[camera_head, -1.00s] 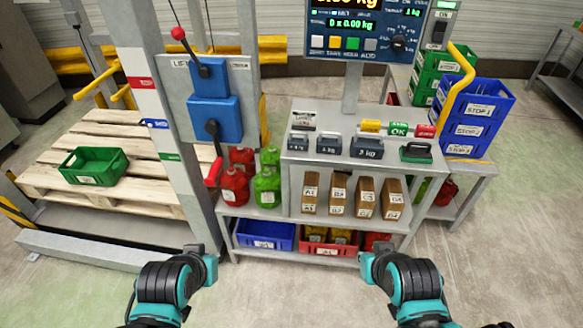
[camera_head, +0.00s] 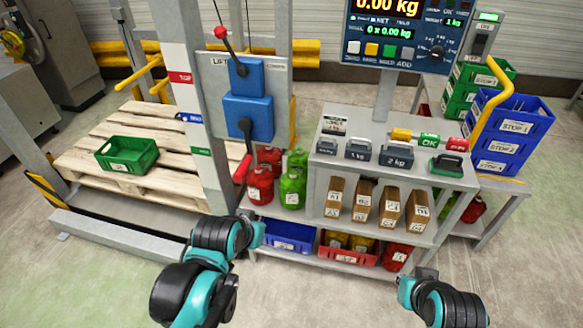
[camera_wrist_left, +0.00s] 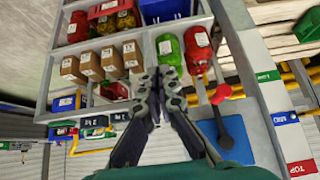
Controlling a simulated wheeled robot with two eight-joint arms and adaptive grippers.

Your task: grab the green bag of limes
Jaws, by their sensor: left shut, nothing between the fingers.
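A green net bag of limes (camera_head: 292,188) with a white label stands on the middle shelf of the bench, right of a red bag. Another green bag (camera_head: 298,160) is behind it. In the left wrist view, which is turned upside down, a green bag (camera_wrist_left: 171,54) shows just beyond the fingertips. My left gripper (camera_wrist_left: 160,74) is shut and empty, pointing at the shelf. I cannot tell the exact gap to the bag. In the head view my left arm reaches in below the bags, its fingers hidden. My right arm is at lower right; its gripper is not visible.
Red bags (camera_head: 260,184) stand close left of the green ones. Brown boxes (camera_head: 362,203) are to the right past a shelf post. A blue bin (camera_head: 288,237) sits below. The lift post (camera_head: 203,120) with its red-handled lever (camera_head: 242,167) stands at the left.

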